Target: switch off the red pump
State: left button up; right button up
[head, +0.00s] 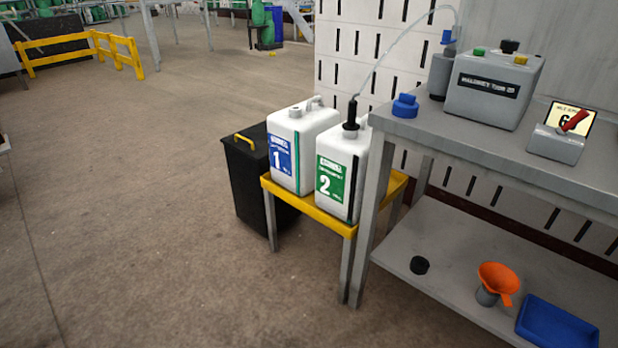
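No wholly red pump shows in the head view. A small grey switch box (556,146) with a red lever (575,120) sits at the right of the grey bench top. The lever slants up to the right. A grey unit (490,92) with a dark label and green, black and yellow caps stands left of the box. A clear tube (398,40) runs from a grey bottle (441,75) beside the unit to a black fitting in white canister 2 (338,177). Neither gripper is in view.
White canister 1 (293,149) and canister 2 stand on a yellow-topped stand (312,211) beside the bench. A blue cap (405,106) lies on the bench (470,150). The lower shelf (450,255) holds an orange funnel (498,277) and blue tray (556,328). Floor at left is clear.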

aim_at(582, 114)
jog(key=z, duration=1.5)
